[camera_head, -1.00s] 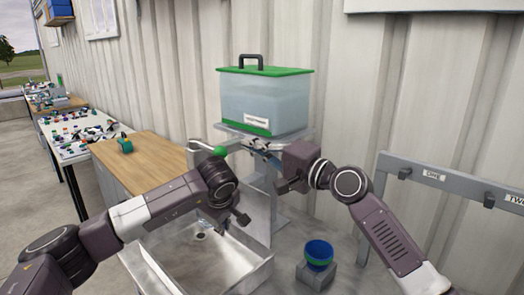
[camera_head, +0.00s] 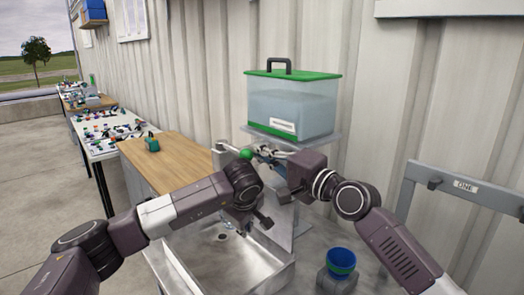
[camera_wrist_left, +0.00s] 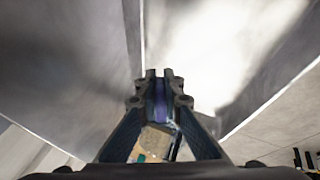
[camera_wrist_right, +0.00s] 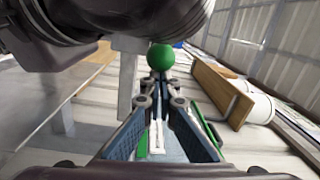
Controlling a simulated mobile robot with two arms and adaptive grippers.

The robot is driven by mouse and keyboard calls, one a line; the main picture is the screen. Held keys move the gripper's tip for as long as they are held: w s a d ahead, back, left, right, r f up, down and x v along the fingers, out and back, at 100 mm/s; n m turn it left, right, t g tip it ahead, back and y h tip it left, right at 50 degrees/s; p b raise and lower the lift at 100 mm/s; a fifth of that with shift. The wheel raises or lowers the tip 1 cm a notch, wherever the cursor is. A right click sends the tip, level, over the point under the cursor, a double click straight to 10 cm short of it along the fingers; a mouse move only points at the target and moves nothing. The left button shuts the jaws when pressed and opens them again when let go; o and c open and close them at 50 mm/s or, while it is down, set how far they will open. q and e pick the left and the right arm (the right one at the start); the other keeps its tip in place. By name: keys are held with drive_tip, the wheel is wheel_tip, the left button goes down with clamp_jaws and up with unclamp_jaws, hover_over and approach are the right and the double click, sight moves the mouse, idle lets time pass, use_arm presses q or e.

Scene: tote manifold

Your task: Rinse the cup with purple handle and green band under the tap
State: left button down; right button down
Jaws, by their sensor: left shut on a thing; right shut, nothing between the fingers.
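My left gripper (camera_head: 250,215) hangs low over the metal sink (camera_head: 205,270). In the left wrist view it is shut on a purple handle (camera_wrist_left: 160,100). My right gripper (camera_head: 272,155) is shut and empty beside the tap's green ball knob (camera_head: 246,154), under the water tank's shelf. In the right wrist view the green knob (camera_wrist_right: 160,57) lies just beyond the closed fingertips; contact cannot be told. The tap's spout is mostly hidden behind my arms.
A clear tank (camera_head: 290,105) with a green lid sits on a shelf above the tap. A blue cup (camera_head: 341,259) with a green band stands on a grey block right of the sink. A wooden counter (camera_head: 175,165) lies left. A grey rack (camera_head: 415,180) stands right.

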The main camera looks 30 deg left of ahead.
idle(0.3)
drive_tip(key=shift+s+a, duration=0.3)
drive_tip(key=shift+s, duration=0.6)
drive_tip(key=shift+s+a, duration=0.25)
drive_tip(key=shift+s, duration=0.6)
drive_tip(key=shift+w+d+r, duration=0.1)
drive_tip(key=shift+w+d, duration=0.1)
drive_tip(key=shift+w, duration=0.25)
approach(248, 156)
drive_tip(key=shift+w+r, duration=0.25)
idle(0.5)
